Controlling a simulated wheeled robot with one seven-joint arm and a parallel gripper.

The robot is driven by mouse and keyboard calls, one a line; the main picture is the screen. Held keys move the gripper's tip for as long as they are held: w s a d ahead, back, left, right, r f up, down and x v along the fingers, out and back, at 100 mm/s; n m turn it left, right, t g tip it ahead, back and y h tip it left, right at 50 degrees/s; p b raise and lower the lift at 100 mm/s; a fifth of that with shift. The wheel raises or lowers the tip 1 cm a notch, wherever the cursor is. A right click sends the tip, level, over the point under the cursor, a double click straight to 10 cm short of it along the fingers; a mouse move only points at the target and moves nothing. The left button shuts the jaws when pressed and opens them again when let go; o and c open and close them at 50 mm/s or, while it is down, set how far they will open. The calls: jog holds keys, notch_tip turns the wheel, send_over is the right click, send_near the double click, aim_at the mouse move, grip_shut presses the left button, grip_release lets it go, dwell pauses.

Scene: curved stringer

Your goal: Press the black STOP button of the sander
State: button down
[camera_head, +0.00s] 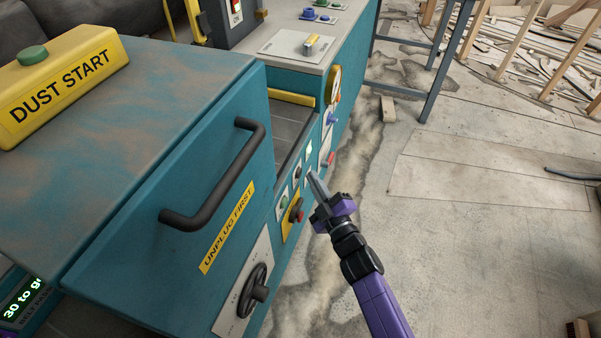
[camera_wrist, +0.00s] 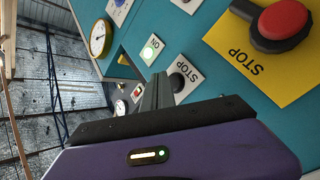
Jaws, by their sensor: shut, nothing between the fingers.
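The sander is the teal machine (camera_head: 170,160). In the wrist view a black button (camera_wrist: 177,83) sits on a small white plate (camera_wrist: 191,77), partly hidden behind my gripper's fingers. My gripper (camera_wrist: 156,92) is shut and empty, its fingertips close to that plate. I cannot tell whether they touch the button. In the head view my gripper (camera_head: 312,177) is beside the sander's control panel, at its right side. A big red button (camera_wrist: 284,19) on a yellow plate marked STOP (camera_wrist: 245,62) is to the right in the wrist view.
The concrete floor (camera_head: 450,240) to the right is largely clear.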

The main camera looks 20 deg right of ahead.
jog(key=shift+w+a, duration=0.1)
jog(key=shift+w+a+b, duration=0.2)
jog(key=shift+a+b, duration=0.05)
jog(key=shift+b, duration=0.05)
jog(key=shift+w+a+b, duration=0.25)
jog(key=shift+a+b, duration=0.15)
dwell(0.9)
jog(key=shift+s+d+r, duration=0.1)
jog(key=shift+d, duration=0.05)
jog(key=shift+s+d+p, duration=0.45)
jog(key=shift+d+p, duration=0.1)
jog(key=shift+p, duration=0.25)
